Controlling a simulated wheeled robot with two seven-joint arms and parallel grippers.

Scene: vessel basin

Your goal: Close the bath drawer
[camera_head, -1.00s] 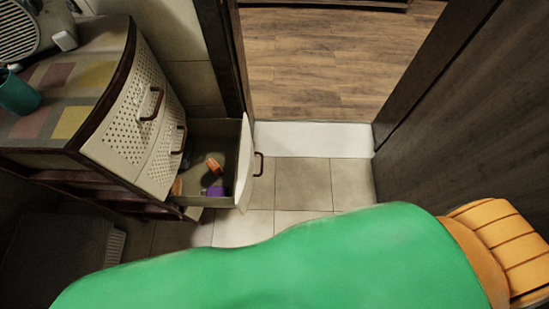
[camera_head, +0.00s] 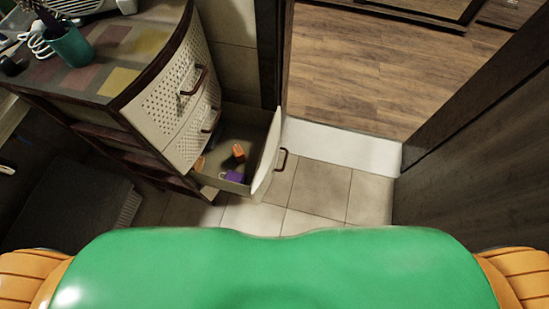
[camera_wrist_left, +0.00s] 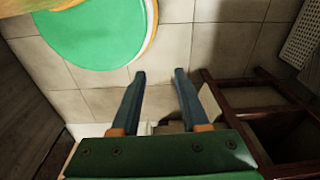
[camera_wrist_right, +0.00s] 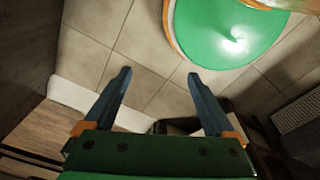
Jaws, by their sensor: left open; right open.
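The bath drawer (camera_head: 262,160) is the lowest drawer of a cabinet with perforated fronts. It stands pulled out, with a dark red handle (camera_head: 282,160) on its front. An orange item (camera_head: 238,151) and a purple item (camera_head: 233,176) lie inside it. My left gripper (camera_wrist_left: 158,74) is open and empty in the left wrist view, above the tiled floor. My right gripper (camera_wrist_right: 158,74) is open and empty in the right wrist view, also above the tiles. Neither gripper shows in the head view, and neither touches the drawer.
The cabinet top (camera_head: 105,50) holds a teal cup (camera_head: 70,46) and other small items. Two closed drawers sit above the open one. A white threshold (camera_head: 340,146) leads through a doorway to a wood floor (camera_head: 375,65). A dark wall (camera_head: 480,150) bounds the right side.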

